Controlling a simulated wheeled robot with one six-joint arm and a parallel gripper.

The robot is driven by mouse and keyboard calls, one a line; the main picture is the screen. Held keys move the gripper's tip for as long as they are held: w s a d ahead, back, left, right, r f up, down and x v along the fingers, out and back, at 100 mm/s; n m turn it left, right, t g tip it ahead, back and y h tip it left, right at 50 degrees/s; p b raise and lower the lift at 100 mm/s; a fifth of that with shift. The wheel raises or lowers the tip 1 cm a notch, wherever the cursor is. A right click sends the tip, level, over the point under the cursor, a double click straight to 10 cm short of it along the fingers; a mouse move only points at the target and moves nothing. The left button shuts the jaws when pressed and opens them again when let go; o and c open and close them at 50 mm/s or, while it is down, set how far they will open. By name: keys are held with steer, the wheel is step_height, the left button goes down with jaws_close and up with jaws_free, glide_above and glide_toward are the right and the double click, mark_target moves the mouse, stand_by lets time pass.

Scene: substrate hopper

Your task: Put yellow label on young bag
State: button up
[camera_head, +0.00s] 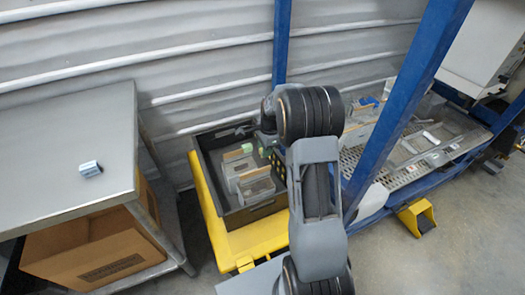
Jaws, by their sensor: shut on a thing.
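My gripper (266,147) is over the right part of a dark crate (268,207), largely hidden by my own wrist. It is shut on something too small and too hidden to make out. Small green and yellow spots show by the wrist, and I cannot tell whether one is the yellow label. Several pale bags or packs with brown tops stand in the crate, one nearer (257,187) and one behind it (236,164). They are left of and below the gripper. I cannot tell which is the young bag.
The crate rests on a yellow platform (262,236). A blue post (395,105) and a perforated metal tray bench (405,168) stand at right.

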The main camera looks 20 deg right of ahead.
mark_target(264, 169)
steer(key=shift+f+b, duration=2.35)
steer(key=shift+f, duration=0.6)
steer(key=shift+f+b, duration=0.55)
steer(key=shift+f, duration=0.9)
steer(key=shift+a, duration=0.1)
steer(key=o, duration=1)
steer(key=shift+o, duration=0.3)
steer(key=o, duration=0.5)
steer(key=shift+r+p, duration=0.15)
steer(key=shift+p, duration=0.15)
